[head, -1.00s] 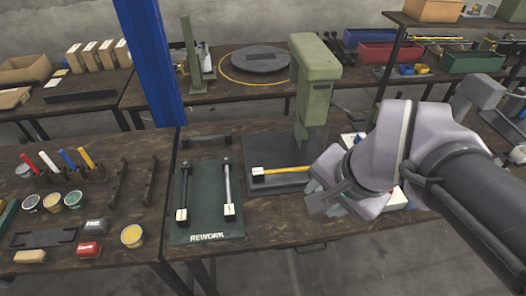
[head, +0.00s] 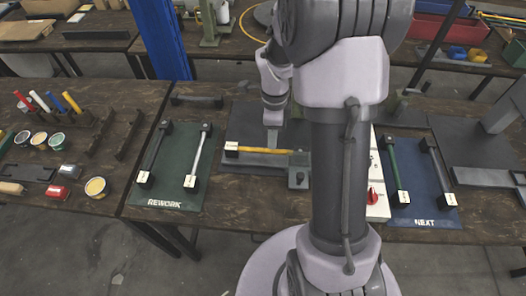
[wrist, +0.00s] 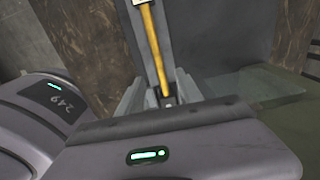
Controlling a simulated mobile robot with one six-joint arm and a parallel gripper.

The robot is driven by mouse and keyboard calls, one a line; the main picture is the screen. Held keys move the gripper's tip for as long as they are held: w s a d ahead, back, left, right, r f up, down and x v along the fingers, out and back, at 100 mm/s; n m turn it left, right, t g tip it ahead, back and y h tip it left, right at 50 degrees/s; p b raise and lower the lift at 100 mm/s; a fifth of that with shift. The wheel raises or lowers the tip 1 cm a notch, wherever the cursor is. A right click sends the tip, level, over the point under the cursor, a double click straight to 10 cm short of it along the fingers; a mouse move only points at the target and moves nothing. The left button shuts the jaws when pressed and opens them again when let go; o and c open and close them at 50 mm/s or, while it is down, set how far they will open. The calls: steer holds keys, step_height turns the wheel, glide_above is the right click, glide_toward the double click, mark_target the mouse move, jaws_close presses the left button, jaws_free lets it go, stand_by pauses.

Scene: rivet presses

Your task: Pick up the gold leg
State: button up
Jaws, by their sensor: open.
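The gold leg (head: 255,150) lies flat on the dark base plate of the press, with a white tag block at its left end and a dark end at the right. My gripper (head: 272,143) points down over the leg, right of its middle in the head view. In the wrist view, the gold leg (wrist: 153,45) runs from the top edge down between the two fingers of my gripper (wrist: 158,95). The jaws are open around or just above it; contact cannot be told. The lower part of the leg is hidden behind the gripper body.
Left is a green REWORK mat (head: 168,192) with a dark and a silver leg. Right is a blue NEXT mat (head: 425,207) with a green and a dark leg. A white box with a red knob (head: 373,197) stands beside it. My arm hides most of the press.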

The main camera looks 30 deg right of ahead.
mark_target(272, 151)
step_height(272, 151, down, 9)
steer(key=b, duration=0.3)
steer(key=shift+b, duration=0.3)
steer(key=shift+r, duration=0.15)
steer(key=shift+c, duration=0.4)
jaws_close()
